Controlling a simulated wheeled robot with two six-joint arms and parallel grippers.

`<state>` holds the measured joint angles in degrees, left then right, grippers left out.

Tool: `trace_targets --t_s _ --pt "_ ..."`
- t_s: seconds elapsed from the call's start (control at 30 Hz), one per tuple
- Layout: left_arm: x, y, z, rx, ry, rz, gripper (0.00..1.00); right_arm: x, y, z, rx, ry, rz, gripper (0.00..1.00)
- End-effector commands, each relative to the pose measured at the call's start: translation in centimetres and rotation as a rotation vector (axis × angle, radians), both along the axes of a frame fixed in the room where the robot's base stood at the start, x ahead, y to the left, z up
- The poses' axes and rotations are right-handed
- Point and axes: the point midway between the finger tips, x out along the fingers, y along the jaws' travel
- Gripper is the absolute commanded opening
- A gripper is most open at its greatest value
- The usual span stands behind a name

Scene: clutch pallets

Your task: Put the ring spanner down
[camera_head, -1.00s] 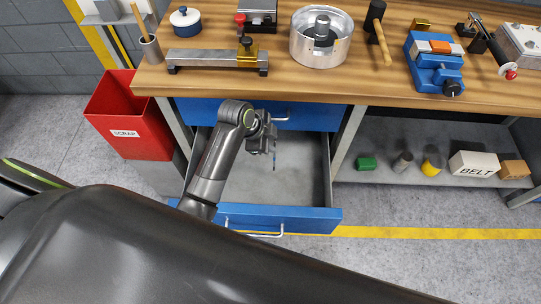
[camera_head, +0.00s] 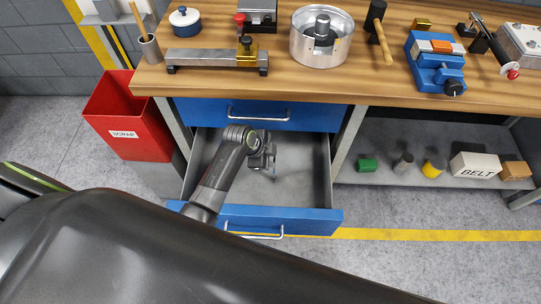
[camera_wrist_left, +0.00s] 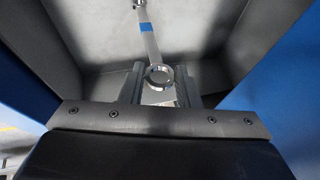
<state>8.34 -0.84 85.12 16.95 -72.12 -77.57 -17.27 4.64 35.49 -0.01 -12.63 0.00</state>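The ring spanner (camera_wrist_left: 150,45) is a slim silver bar with a blue band and a ring at each end. In the left wrist view its near ring sits between the two fingers of my left gripper (camera_wrist_left: 158,88), which appear shut on it. The rest of the spanner points away from the gripper. In the head view my left gripper (camera_head: 268,160) is inside the open drawer (camera_head: 300,213), and only a little of the spanner (camera_head: 275,175) shows below it. I cannot tell whether its far end touches the drawer floor. My right gripper is not in view.
The drawer's walls and blue front surround the gripper; its grey floor looks otherwise empty. A closed blue drawer (camera_head: 200,112) and the wooden bench top (camera_head: 300,85) are above. A red scrap bin (camera_head: 125,125) stands left. A shelf (camera_head: 380,180) with several items is right.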

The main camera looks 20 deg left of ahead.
Motion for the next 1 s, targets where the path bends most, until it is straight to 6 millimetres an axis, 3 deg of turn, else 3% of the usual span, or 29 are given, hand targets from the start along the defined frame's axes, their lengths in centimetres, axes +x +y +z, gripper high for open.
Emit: trace_targets --t_s 0.17,0.57,1.0 --pt "0.0 0.0 0.0 0.000 0.000 0.000 0.50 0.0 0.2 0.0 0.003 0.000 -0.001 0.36" --pt "-0.2 0.2 0.9 0.000 -0.002 0.001 0.50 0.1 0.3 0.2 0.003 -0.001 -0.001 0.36" --pt "-2.9 2.6 7.8 0.002 -0.002 0.000 0.50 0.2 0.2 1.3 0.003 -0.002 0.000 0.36"
